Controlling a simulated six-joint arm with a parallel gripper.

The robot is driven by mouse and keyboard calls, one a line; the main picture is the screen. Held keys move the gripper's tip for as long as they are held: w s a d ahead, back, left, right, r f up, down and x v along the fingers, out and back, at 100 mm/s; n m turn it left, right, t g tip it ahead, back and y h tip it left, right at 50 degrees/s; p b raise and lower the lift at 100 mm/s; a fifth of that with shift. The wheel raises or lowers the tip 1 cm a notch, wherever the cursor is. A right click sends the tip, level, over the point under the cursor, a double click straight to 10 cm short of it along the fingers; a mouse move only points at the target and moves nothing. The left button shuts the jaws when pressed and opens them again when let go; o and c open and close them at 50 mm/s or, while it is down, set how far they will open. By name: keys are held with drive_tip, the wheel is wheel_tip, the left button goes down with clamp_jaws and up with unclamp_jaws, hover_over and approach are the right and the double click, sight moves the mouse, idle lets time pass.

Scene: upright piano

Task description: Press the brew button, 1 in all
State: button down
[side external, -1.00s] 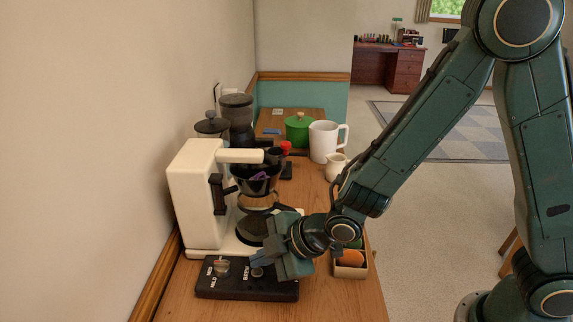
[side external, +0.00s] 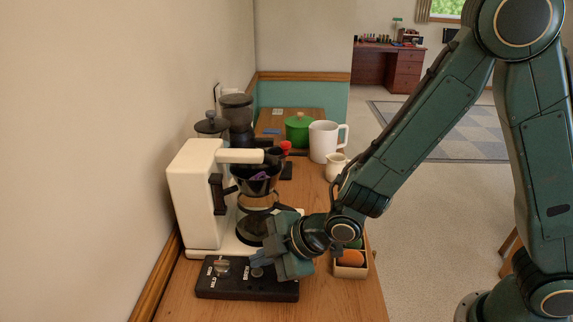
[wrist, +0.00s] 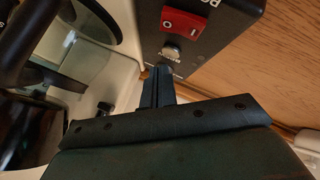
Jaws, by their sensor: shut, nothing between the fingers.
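A black control box (side external: 225,291) lies on the wooden counter in front of the cream coffee maker (side external: 195,185). A round silver button (wrist: 172,52) on the box shows in the wrist view, beside a red rocker switch (wrist: 184,23). It looks like the brew button; its lettering is too small to read surely. In the side view a small button (side external: 257,272) shows just below my fingers. My gripper (side external: 259,260) is shut and empty, tilted down over the box. In the wrist view its fingertips (wrist: 164,70) are right beside the silver button; I cannot tell whether they touch.
A silver knob (side external: 222,268) stands on the left of the box. A glass carafe (side external: 250,230) sits in the coffee maker, close behind my gripper. A small box with an orange item (side external: 350,259) stands to the right. The counter in front is clear.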

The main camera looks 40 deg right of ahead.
sight(263, 275)
drive_tip(key=shift+f, duration=0.85)
idle(1.1)
drive_tip(key=shift+r, duration=0.85)
idle(0.4)
drive_tip(key=shift+r, duration=2.5)
